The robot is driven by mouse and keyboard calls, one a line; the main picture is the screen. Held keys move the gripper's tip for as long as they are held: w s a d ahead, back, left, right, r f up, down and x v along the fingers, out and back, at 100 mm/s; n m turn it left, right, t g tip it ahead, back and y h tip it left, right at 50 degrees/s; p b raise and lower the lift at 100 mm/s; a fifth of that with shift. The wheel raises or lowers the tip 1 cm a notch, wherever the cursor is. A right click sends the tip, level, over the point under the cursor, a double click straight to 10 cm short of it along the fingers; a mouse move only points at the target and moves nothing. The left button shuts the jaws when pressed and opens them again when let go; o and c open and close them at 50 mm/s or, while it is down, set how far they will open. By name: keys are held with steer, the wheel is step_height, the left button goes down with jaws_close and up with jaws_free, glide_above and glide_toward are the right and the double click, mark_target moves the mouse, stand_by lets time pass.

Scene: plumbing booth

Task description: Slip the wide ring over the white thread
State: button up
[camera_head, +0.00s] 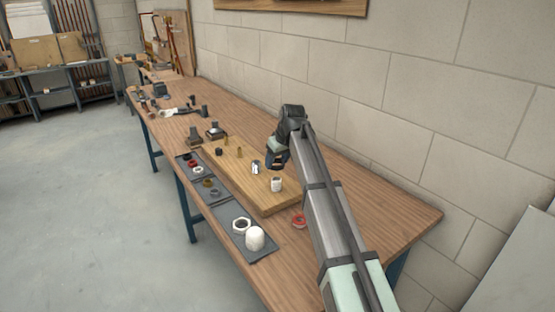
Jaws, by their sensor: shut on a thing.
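My gripper (276,165) hangs over the right part of the wooden board. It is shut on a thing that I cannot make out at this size. A white fitting (276,185), which may be the white thread, stands upright on the board just below my gripper, towards the front. A silver-and-dark fitting (256,167) stands to the left of my gripper. I cannot pick out the wide ring for certain. A red ring (299,220) lies on the table beside the board's front right corner, partly next to my arm.
Grey trays (262,254) line the table's front edge. They hold a white hex nut (241,225), a white cap (255,239) and several small rings. Brass fittings (239,153) stand on the board (258,201). Tools lie farther left. A block wall runs behind the table.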

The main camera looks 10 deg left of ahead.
mark_target(276, 178)
steer(key=shift+f, duration=0.2)
steer(key=shift+f, duration=3.1)
steer(key=o, duration=1.1)
steer(key=shift+o, duration=0.3)
steer(key=shift+o, duration=0.6)
steer(key=shift+r, duration=0.1)
